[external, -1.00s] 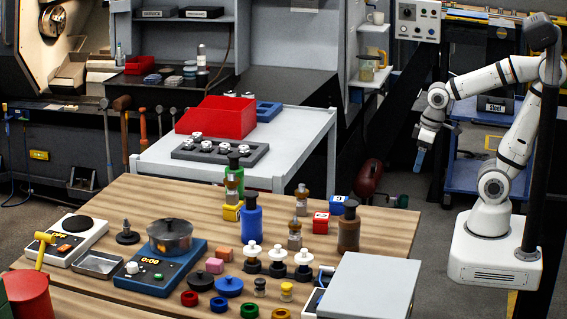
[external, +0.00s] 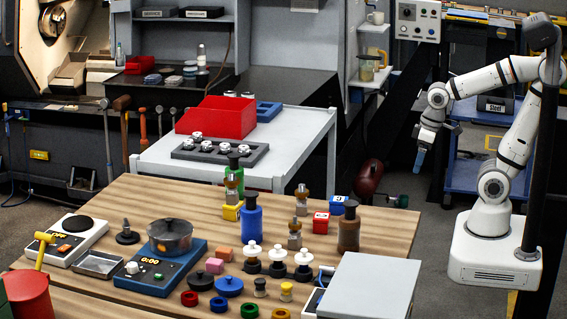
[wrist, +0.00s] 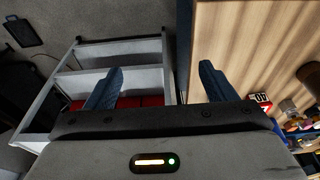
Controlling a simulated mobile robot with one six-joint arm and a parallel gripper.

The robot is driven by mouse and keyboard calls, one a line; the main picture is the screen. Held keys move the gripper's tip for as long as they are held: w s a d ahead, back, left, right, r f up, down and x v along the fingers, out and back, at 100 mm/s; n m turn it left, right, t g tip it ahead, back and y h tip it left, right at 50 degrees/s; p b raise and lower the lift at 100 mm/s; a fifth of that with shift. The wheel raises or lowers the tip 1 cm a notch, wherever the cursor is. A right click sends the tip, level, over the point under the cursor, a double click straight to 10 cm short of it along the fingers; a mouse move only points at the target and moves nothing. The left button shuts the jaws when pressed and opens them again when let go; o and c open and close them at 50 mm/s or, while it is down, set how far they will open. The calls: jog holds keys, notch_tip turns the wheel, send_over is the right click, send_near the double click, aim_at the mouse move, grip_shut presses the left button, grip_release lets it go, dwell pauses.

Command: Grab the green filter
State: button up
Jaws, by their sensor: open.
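Two green things show in the external view, and I cannot tell for sure which is the green filter. One is a small green ring (external: 249,310) at the wooden table's front edge, between a blue ring and a yellow one. My gripper (external: 420,160) hangs at the right, beyond the table and apart from both. In the wrist view its blue fingers (wrist: 160,85) are spread, with nothing between them.
The wooden table (external: 130,205) is crowded with a blue bottle (external: 251,222), a brown bottle (external: 349,228), a pot (external: 170,238) and a grey box (external: 370,287). A white cart (external: 300,135) with a red bin (external: 215,117) stands behind it.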

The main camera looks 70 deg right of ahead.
jog(key=w+a+r+n+p, duration=0.1)
jog(key=w+r, duration=0.2)
jog(key=w, duration=0.3)
jog(key=w+a+r+p, duration=0.1)
jog(key=w+r+p, duration=0.15)
jog(key=w, duration=0.45)
jog(key=n+t+y+p, duration=0.2)
jog(key=n+p, duration=0.1)
jog(key=p, duration=0.4)
send_near(236, 168)
jog(key=d+x, duration=0.1)
jog(key=x, duration=0.3)
jog(key=shift+d+p+x, duration=0.15)
jog(key=shift+p+x, duration=0.55)
jog(key=shift+x, duration=1.15)
jog(key=shift+d+p+x, duration=0.1)
jog(key=shift+p+x, duration=0.6)
jog(key=shift+x, duration=1.1)
jog(key=shift+c, duration=0.4)
jog(key=c, duration=1.1)
jog(key=shift+c, duration=0.2)
